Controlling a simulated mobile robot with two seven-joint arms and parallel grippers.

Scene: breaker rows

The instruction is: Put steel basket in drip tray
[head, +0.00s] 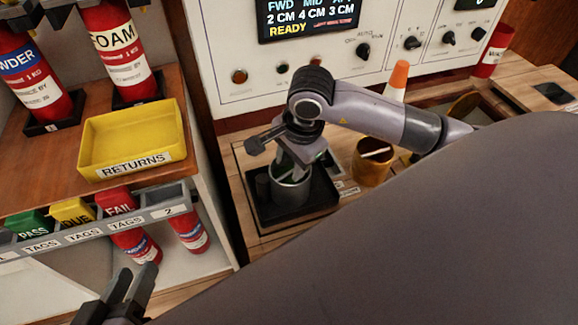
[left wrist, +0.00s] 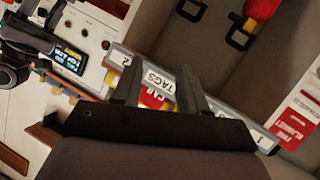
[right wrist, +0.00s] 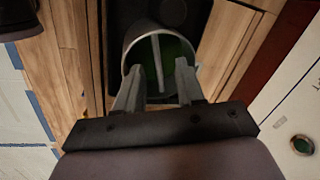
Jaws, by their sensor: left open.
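The steel basket (head: 289,193), a grey metal cylinder, stands upright in the black drip tray (head: 325,196) in the head view. In the right wrist view the basket (right wrist: 129,57) has a green inside and a thin bar across its mouth. My right gripper (head: 297,163) is at the basket's top. In the right wrist view its two fingers (right wrist: 159,72) are apart, one on each side of the bar, with gaps visible. My left gripper (head: 132,287) is open and empty at the lower left, far from the basket; its fingers also show in the left wrist view (left wrist: 157,85).
A yellow returns tray (head: 130,140) and a tag rail (head: 90,228) are at the left, with fire extinguishers (head: 125,50) behind. A brown cup (head: 373,160) and an orange-topped cone (head: 398,80) stand right of the drip tray. A control panel (head: 340,60) rises behind.

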